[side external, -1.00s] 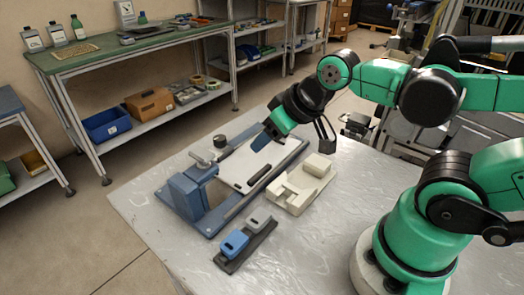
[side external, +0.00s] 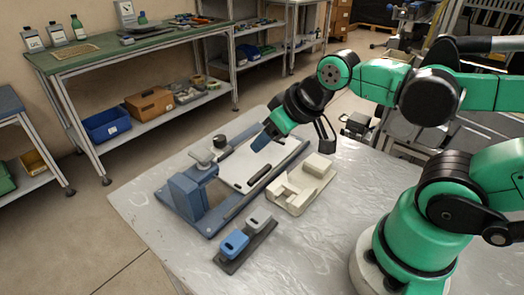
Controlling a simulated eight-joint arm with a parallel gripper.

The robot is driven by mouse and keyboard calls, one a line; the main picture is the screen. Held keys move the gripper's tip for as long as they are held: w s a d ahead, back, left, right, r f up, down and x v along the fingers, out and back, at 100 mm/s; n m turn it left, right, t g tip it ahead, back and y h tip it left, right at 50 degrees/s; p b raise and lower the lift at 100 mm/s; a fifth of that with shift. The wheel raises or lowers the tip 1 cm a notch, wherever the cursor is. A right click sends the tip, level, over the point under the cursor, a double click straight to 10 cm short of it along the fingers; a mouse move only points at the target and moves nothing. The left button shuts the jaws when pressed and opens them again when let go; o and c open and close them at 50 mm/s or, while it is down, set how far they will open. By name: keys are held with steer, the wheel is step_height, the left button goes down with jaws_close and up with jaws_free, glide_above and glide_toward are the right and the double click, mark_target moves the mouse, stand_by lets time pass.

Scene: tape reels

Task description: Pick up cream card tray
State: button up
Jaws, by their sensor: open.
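The cream card tray (side external: 296,193) lies flat on the silver-grey table, right of a blue device with a white plate. It has raised blocks and a recess. My gripper (side external: 292,139) hangs above and behind the tray, over the far part of the white plate. Its fingers are apart, one blue-tipped on the left and one dark on the right. It is open with nothing seen between the fingers, and it does not touch the tray.
The blue device (side external: 180,194) with its white plate (side external: 236,170) stands left of the tray. A dark base with a blue block and a grey block (side external: 233,244) lies in front. The table (side external: 305,250) is clear at the front right. A green bench (side external: 110,50) stands behind.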

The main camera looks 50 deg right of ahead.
steer(key=shift+o, duration=0.2)
steer(key=o, duration=0.6)
steer(key=g, duration=0.8)
glide_above(317, 161)
steer(key=w, duration=0.1)
steer(key=f, duration=0.7)
steer(key=shift+w+a, duration=0.1)
steer(key=shift+a, duration=0.15)
steer(key=shift+s+d+f+g, duration=0.3)
steer(key=shift+f+g, duration=0.1)
steer(key=shift+g, duration=0.1)
steer(key=shift+s+f, duration=0.2)
steer(key=shift+f, duration=1.15)
steer(key=shift+s+f, duration=0.15)
steer(key=shift+f, duration=1.15)
